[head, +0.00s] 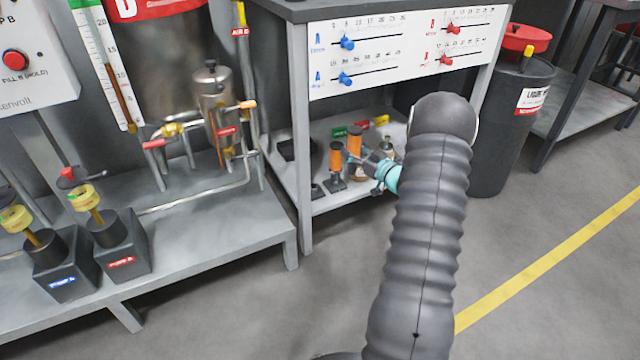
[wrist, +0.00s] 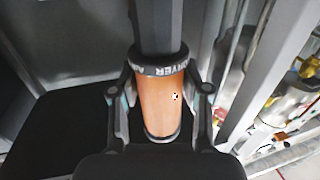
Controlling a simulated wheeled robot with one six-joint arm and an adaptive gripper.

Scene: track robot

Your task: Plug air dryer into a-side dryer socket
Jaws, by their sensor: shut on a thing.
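My gripper (wrist: 160,98) is shut around an orange cylinder (wrist: 158,105) with dark end caps. The upper cap carries white lettering, upside down and partly hidden, which I cannot read surely. A small empty-looking dark base (head: 318,191) sits at the shelf's front left. The A-side socket cannot be told surely.
The bench's grey front leg (head: 304,180) stands left of the cylinders. A bottle-like item (head: 387,148) is right of my gripper. A black barrel (head: 500,130) stands at the right.

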